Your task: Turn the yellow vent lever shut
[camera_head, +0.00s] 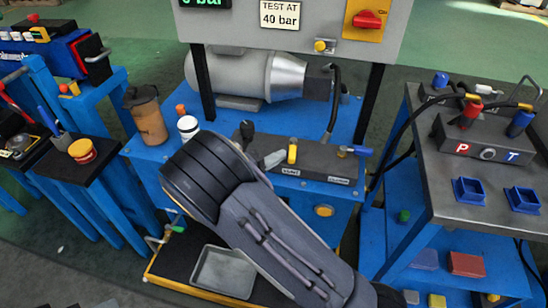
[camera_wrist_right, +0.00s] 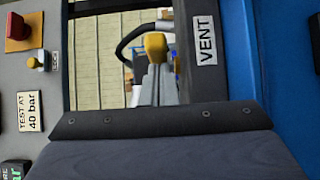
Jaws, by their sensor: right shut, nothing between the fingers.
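The yellow vent lever (camera_head: 292,150) stands upright on the dark grey block (camera_head: 325,161) of the blue stand, above a small white label. In the right wrist view its yellow end (camera_wrist_right: 155,46) shows just beyond my fingertips, beside the label VENT (camera_wrist_right: 205,38). My right gripper (camera_head: 276,158) is shut and empty, with its grey fingertips just left of the lever in the head view. It also shows in the wrist view (camera_wrist_right: 157,70). I cannot tell whether the fingers touch the lever. Its base is partly hidden. My left gripper is not in view.
A black-knobbed lever (camera_head: 247,130) stands left of my gripper. A blue-handled valve (camera_head: 358,150) sits to the right. A grey panel (camera_head: 335,38) with a red knob (camera_head: 367,19) rises behind. A dark-topped bench (camera_head: 460,205) stands at right.

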